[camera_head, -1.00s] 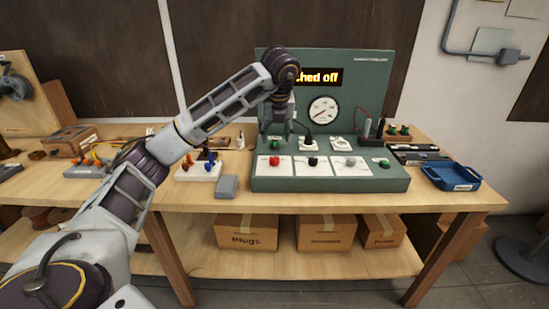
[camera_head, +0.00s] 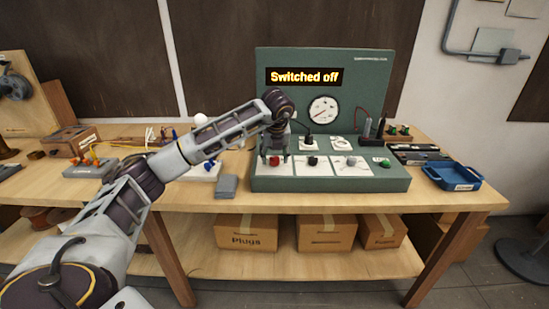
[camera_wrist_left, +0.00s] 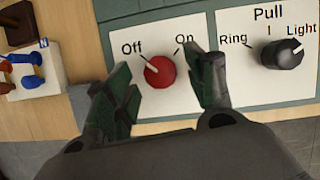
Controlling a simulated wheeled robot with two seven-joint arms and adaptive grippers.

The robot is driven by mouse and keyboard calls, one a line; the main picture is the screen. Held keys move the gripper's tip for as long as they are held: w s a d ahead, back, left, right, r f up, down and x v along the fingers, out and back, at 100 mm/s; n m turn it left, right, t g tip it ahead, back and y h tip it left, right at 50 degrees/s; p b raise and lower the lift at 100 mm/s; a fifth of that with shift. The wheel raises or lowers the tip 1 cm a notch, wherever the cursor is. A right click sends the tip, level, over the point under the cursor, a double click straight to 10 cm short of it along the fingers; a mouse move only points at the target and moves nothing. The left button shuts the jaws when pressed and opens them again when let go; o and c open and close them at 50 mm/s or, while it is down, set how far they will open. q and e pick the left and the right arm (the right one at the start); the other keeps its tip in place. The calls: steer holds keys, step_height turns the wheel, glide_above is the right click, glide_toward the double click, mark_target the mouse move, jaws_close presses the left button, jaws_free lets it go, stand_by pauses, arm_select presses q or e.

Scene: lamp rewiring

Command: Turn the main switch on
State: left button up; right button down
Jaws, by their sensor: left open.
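The main switch is a red round knob (camera_wrist_left: 160,71) on a white plate marked Off and On; its white pointer is turned toward Off in the left wrist view. The red knob also shows in the head view (camera_head: 274,161) at the left of the green panel (camera_head: 262,183). The panel's display (camera_head: 304,77) reads "Switched off". My left gripper (camera_wrist_left: 165,88) is open, with one finger on each side of the red knob; I cannot tell whether they touch it. In the head view the left gripper (camera_head: 274,158) reaches down over the knob. My right gripper is not in view.
A black knob (camera_wrist_left: 283,53) marked Ring, Pull and Light sits right of the red one. A black plug (camera_head: 309,139) stands in a socket behind. A blue tray (camera_head: 452,176) lies at the right. A grey block (camera_head: 227,186) lies left of the panel.

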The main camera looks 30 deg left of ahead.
arm_select(q)
steer(key=shift+w+a+f, duration=0.1)
steer(key=shift+w+f, duration=0.05)
steer(key=shift+f, duration=0.45)
steer(key=c, duration=0.9)
steer(key=shift+c, duration=0.5)
